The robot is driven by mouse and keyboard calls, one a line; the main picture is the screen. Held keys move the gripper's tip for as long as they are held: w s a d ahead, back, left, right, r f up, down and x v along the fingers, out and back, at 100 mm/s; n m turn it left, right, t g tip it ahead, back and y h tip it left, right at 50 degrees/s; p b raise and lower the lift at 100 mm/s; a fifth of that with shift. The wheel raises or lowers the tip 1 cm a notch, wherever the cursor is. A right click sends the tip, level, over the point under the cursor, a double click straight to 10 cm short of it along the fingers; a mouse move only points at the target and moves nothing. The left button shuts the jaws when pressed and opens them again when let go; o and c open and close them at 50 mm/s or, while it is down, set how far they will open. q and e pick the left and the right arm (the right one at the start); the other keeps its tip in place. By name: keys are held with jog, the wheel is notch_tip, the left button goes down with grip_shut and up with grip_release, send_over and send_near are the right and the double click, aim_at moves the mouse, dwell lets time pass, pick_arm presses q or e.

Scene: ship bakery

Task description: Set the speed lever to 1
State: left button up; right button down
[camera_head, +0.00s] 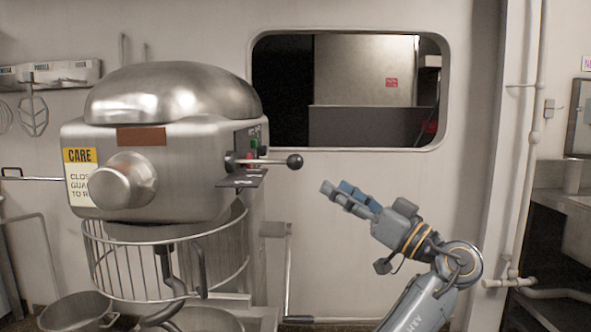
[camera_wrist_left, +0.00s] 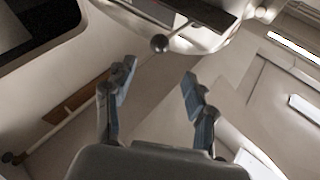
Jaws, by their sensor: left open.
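The speed lever (camera_head: 272,161) is a thin rod with a dark ball knob (camera_head: 295,161). It sticks out to the right, roughly level, from the side of the large metal mixer (camera_head: 190,140). A dark plate (camera_head: 243,179) with small pale marks sits just below the lever's base; I cannot read the marks. My left gripper (camera_head: 336,193) is open and empty, to the right of and a little below the knob in the head view. In the left wrist view the knob (camera_wrist_left: 160,44) shows beyond the gap between the two spread fingers (camera_wrist_left: 158,74), apart from both. My right gripper is not visible.
A wire bowl guard (camera_head: 165,262) and an upright crank handle (camera_head: 288,270) are lower on the mixer. A pipe (camera_head: 532,150) runs down the wall at right. A wall opening (camera_head: 360,148) lies behind.

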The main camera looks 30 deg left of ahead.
aim_at(302, 166)
pick_arm(q)
jog(key=p+x, duration=0.1)
jog(key=x, duration=1.1)
jog(key=shift+a, duration=0.2)
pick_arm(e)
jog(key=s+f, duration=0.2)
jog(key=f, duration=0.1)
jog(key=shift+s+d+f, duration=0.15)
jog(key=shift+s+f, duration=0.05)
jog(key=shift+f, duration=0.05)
pick_arm(q)
grip_shut()
